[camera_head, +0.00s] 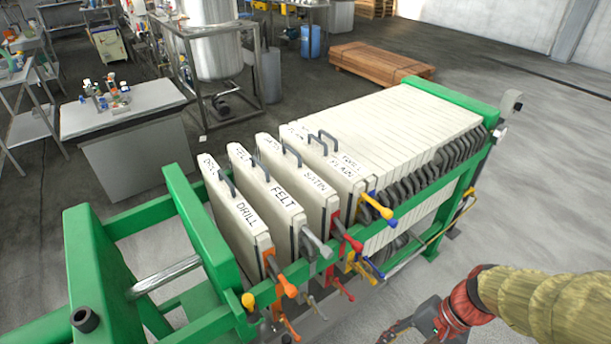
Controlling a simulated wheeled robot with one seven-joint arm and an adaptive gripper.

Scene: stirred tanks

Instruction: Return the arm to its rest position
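My arm (545,300), in a tan-olive sleeve with a red joint (468,300), reaches in from the right edge at the lower right. My gripper (402,329) is the dark grey part at the bottom edge, partly cut off by the frame. It is over the grey floor, to the right of the filter press's near handles. I cannot see its fingertips clearly, so whether it is open or shut is unclear. I see nothing clearly held in it.
A green-framed filter press (215,240) with white plates marked DRILL, FELT and SATIN fills the middle. Coloured valve handles (345,240) stick out on its right side, towards my arm. A wooden pallet (380,64) lies behind. The floor at right is clear.

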